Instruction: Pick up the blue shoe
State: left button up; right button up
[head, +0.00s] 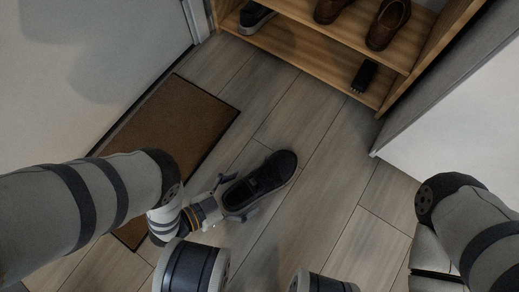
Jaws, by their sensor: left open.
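A dark shoe (268,178), black or very dark blue, lies upright on the wooden floor, its toe pointing to the upper right. My left gripper (236,197) is open at its heel end, with one finger on either side of the heel. Whether the fingers touch the shoe I cannot tell. Another dark grey-blue shoe (255,17) with a pale sole stands on the shelf at the top. My right arm shows at the right edge, but its gripper is out of view.
A brown doormat (180,125) lies left of the shoe by a white door (95,65). A wooden shoe rack (300,55) at the top holds brown shoes (388,24) and a small black brush-like item (364,75). The floor right of the shoe is clear.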

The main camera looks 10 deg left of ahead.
pick_arm(q)
jog(key=shift+w+d+f, duration=0.1)
jog(key=shift+w+d, duration=0.1)
jog(key=shift+w, duration=0.05)
jog(key=c, duration=1.6)
